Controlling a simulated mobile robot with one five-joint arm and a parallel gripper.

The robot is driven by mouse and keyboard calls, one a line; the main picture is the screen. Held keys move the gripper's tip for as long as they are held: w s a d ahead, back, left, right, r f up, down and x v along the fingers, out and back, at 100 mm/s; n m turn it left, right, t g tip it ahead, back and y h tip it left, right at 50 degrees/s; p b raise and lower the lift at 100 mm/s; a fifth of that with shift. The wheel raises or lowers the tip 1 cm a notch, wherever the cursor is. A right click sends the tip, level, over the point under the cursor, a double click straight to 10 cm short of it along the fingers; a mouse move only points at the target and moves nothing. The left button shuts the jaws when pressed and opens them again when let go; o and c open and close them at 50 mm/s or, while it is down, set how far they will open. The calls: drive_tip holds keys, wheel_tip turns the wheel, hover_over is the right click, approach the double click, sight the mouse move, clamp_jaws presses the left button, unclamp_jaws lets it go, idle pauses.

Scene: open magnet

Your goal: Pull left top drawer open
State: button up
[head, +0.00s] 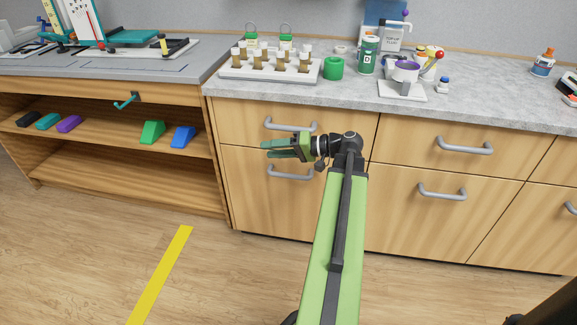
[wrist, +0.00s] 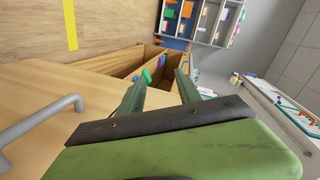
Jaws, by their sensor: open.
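The left top drawer (head: 238,125) is shut, its wood front flush with the cabinet. Its grey bar handle (head: 285,125) shows just above my gripper in the head view. My gripper (head: 266,149) is open and empty, pointing left across the drawer fronts, between the top handle and the lower drawer's handle (head: 288,174). Its fingers do not appear to be around either handle. In the wrist view my gripper (wrist: 161,82) has its two fingers apart. A grey handle (wrist: 40,122) lies at the left there; I cannot tell which drawer it belongs to.
The grey countertop (head: 450,103) above holds a white rack of vials (head: 270,67), a green ring (head: 333,68) and bottles. More drawers stand to the right. An open shelf (head: 100,145) with coloured blocks is at left. The floor (head: 230,280) in front is clear.

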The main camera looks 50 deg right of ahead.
drive_tip(key=s+d+f+m+t+h+b, duration=0.1)
drive_tip(key=s+d+f+t+b, duration=0.15)
drive_tip(key=s+d, duration=0.2)
drive_tip(key=s+d+f+t+h+b, duration=0.1)
drive_tip(key=s+d+t+b, duration=0.1)
drive_tip(key=s+d+b, duration=0.25)
drive_tip(key=m+t+h+b, duration=0.1)
drive_tip(key=t+h+b, duration=0.1)
drive_tip(key=t, duration=0.1)
approach(292, 129)
drive_tip(key=shift+g, duration=0.35)
drive_tip(key=p+x, duration=0.1)
drive_tip(key=x, duration=0.2)
drive_tip(key=p+x, duration=0.1)
drive_tip(key=x, duration=0.3)
drive_tip(key=d+p+x, duration=0.1)
drive_tip(key=p+x, duration=0.1)
drive_tip(key=x, duration=0.1)
drive_tip(key=shift+w+a, duration=0.1)
drive_tip(key=shift+w, duration=0.2)
clamp_jaws()
